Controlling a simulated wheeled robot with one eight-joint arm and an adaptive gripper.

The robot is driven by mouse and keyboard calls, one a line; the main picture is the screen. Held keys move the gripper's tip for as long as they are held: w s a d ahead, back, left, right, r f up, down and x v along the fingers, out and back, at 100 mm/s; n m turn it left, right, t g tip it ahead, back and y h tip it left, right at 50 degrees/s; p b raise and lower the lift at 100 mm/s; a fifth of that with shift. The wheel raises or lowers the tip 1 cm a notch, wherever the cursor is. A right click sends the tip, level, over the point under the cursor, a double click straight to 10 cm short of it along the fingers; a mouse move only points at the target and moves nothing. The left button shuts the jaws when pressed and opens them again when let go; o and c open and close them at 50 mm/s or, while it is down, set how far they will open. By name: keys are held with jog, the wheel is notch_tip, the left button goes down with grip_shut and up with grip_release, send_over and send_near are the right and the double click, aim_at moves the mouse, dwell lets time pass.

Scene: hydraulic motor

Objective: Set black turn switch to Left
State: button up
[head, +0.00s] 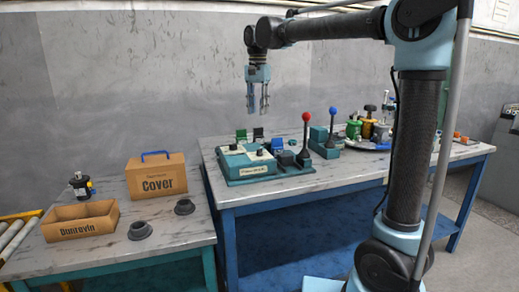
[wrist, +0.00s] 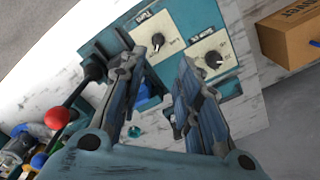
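The teal control box (head: 244,173) stands on the blue-legged table and carries small black knobs on top. In the wrist view, two black turn knobs sit on cream label plates: one knob (wrist: 157,41) on a plate whose label looks like "Turn", and another knob (wrist: 213,58) to its right. The lettering is too small to read surely, and so are the knob settings. My gripper (head: 258,108) hangs above the box, pointing down, apart from it. In the wrist view its two fingers (wrist: 155,75) are spread with nothing between them.
A red-ball lever (head: 306,118) and a blue-ball lever (head: 333,111) stand upright to the right of the box. A Cover carton (head: 157,177) and an open box (head: 80,221) sit on the left table. The air around my gripper is clear.

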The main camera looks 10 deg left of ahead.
aim_at(258, 150)
notch_tip(258, 150, down, 16)
jog(key=shift+f, duration=0.1)
dwell(0.5)
grip_shut()
